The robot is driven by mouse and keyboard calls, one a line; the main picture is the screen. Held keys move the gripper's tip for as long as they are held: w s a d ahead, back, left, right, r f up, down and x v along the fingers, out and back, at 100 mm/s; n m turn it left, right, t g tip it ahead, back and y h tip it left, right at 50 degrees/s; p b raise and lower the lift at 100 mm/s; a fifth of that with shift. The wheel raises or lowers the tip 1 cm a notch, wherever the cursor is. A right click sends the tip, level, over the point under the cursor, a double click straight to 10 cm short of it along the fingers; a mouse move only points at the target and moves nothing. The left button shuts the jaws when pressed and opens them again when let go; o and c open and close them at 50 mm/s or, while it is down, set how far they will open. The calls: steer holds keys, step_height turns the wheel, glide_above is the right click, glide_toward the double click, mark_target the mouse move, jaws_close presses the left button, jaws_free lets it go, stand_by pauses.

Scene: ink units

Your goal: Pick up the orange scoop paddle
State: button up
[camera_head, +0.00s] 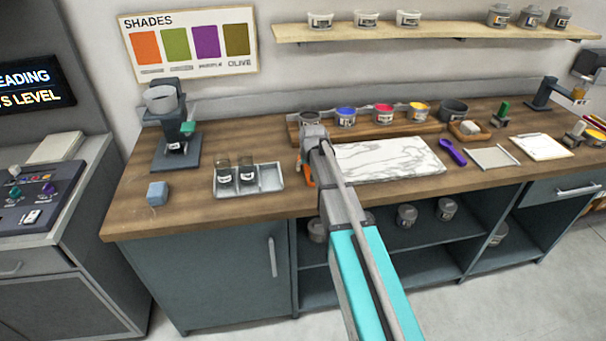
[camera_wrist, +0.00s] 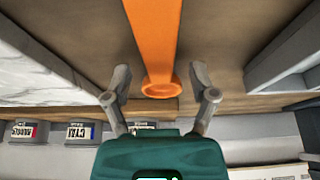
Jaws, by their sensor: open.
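The orange scoop paddle (camera_head: 309,177) lies on the wooden counter, just left of the white marble slab, and is partly hidden by my arm in the head view. In the wrist view its long orange handle (camera_wrist: 152,38) runs down from the top edge to a rounded end between my fingers. My gripper (camera_wrist: 160,73) is open, with one finger on each side of the handle. Gaps show between both fingers and the handle. In the head view my gripper (camera_head: 311,150) is over the paddle. I cannot tell its exact height.
The marble slab (camera_head: 390,160) lies to the right. A tray (camera_head: 269,180) with two dark jars stands to the left. A wooden rack (camera_head: 365,134) with ink tubs is behind. A purple scoop (camera_head: 452,151) lies farther right. The counter's front edge is close.

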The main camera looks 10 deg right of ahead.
steer(key=shift+w+f, duration=0.15)
steer(key=shift+f, duration=0.25)
stand_by(0.3)
jaws_close()
